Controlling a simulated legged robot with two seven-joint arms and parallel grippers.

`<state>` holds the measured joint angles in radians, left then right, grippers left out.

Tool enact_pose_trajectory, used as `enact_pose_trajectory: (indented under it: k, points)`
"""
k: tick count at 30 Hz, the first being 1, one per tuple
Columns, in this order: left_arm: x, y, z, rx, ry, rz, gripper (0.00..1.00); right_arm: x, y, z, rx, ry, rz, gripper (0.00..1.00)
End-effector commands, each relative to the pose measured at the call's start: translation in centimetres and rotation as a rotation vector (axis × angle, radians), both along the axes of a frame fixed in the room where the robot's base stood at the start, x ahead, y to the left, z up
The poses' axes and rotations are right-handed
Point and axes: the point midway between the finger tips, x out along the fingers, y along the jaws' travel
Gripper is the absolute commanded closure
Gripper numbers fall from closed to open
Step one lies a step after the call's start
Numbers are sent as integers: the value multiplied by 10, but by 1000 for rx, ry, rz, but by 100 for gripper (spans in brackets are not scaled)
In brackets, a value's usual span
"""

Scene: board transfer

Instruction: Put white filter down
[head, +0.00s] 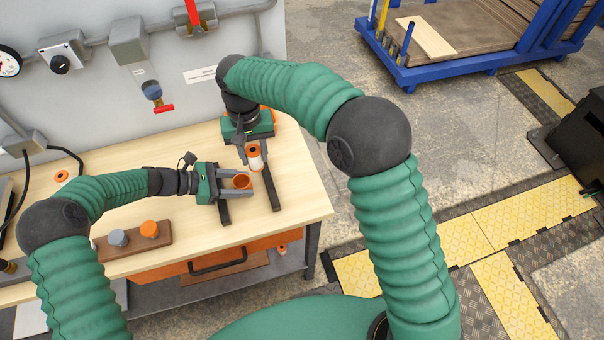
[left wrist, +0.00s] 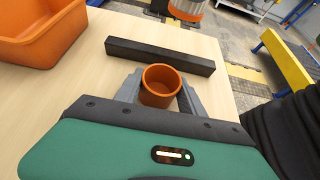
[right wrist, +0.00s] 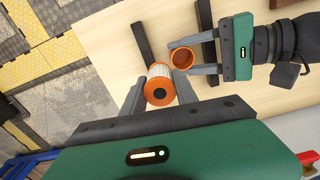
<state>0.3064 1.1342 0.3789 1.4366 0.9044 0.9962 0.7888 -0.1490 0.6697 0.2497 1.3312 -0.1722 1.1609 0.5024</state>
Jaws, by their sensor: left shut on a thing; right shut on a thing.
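The white filter (head: 254,158), with orange end caps, is between the fingers of my right gripper (head: 250,152), above the table's right part. The right wrist view shows the filter (right wrist: 160,85) end-on, its orange cap with a dark centre facing the camera. My left gripper (head: 238,186) is shut on an open orange cup (head: 242,181), which looks empty in the left wrist view (left wrist: 160,85). The cup and filter are close together but apart. Two dark bars lie on the wooden table (head: 300,207), one (head: 268,186) right of the cup, one (head: 223,209) below it.
A wooden block (head: 118,248) with a grey and an orange cap stands at the table's front. An orange bin (left wrist: 40,35) shows in the left wrist view. A grey wall panel (head: 90,90) with pipes and valves backs the table. Its right front corner is clear.

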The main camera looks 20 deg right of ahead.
Motion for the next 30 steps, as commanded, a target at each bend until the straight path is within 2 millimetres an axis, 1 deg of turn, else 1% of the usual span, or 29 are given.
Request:
enact_pose_trajectory:
  k: [1,4,6,9,11,14,21,24,27,30]
  points:
    - [0,1,-1,3,1,0,76,5,18,8,3,-3,-2,100]
    - [-1,0,-1,3,1,0,76,8,40,21,3,0,-16,100]
    - [-1,0,-1,3,1,0,76,8,47,25,3,1,-22,100]
    - [0,-1,-1,4,1,0,76,8,48,23,3,3,-25,100]
    - [0,-1,-1,5,1,0,76,9,48,19,4,3,-26,100]
    - [0,-1,-1,4,1,0,76,8,47,6,4,5,-26,100]
    - [0,0,-1,3,1,0,76,8,49,-29,2,4,-25,100]
    - [0,0,-1,3,1,0,76,8,49,-41,3,3,-25,100]
    - [0,0,-1,3,1,0,76,8,49,-50,3,3,-25,100]
    - [0,0,-1,3,1,0,76,8,49,-55,3,2,-24,100]
